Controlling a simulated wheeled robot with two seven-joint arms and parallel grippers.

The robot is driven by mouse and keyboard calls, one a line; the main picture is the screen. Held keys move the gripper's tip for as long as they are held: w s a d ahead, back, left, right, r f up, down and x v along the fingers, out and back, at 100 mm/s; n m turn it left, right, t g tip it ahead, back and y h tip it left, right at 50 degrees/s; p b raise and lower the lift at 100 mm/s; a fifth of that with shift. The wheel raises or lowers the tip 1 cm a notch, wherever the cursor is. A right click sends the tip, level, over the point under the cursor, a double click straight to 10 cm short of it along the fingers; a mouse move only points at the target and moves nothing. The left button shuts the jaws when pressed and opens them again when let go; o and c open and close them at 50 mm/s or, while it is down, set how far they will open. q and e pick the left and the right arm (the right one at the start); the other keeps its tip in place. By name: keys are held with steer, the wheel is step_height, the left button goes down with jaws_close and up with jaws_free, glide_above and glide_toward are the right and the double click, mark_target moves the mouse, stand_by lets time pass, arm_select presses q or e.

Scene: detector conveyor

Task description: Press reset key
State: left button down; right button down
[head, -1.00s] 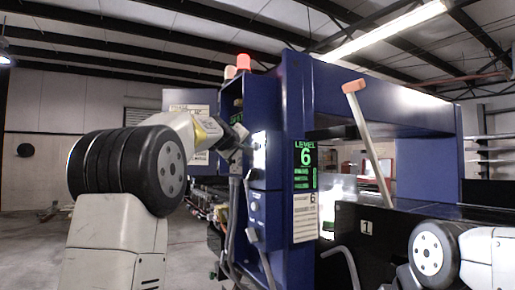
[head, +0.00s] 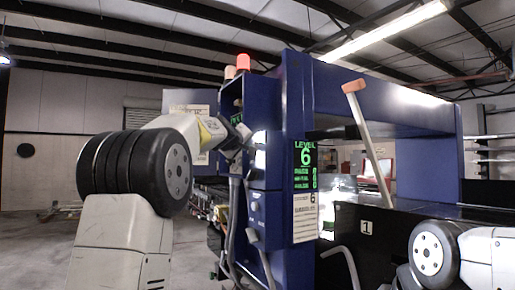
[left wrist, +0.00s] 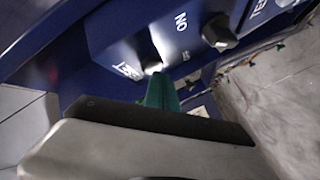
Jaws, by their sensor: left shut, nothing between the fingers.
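My left gripper (head: 240,137) reaches in from the left to the control box on the side of the blue detector cabinet (head: 296,110). In the left wrist view the shut green fingertips (left wrist: 158,82) are right below a small bright spot (left wrist: 153,67) on the blue control panel (left wrist: 110,45). That spot lies beside a white label (left wrist: 128,70) ending in what looks like "SET". I cannot tell whether the tips touch the panel. A dark knob (left wrist: 218,33) sits to the right, near the word "ON". My right gripper is out of view.
A lit screen (head: 305,165) reading "LEVEL 6" is on the cabinet front. A lever with an orange handle (head: 354,86) leans in front of the opening. Hanging cables (head: 234,215) run below the control box. Open floor (head: 35,240) is at left.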

arm_select(q)
steer(key=shift+w+d, duration=0.2)
steer(key=shift+d, duration=0.1)
stand_by(0.4)
steer(key=shift+s+a, duration=0.5)
steer(key=shift+a, duration=0.2)
steer(key=shift+a, duration=0.1)
steer(key=shift+s+a, duration=0.75)
steer(key=shift+a, duration=0.25)
steer(key=shift+s+a, duration=0.7)
steer(key=shift+a, duration=0.3)
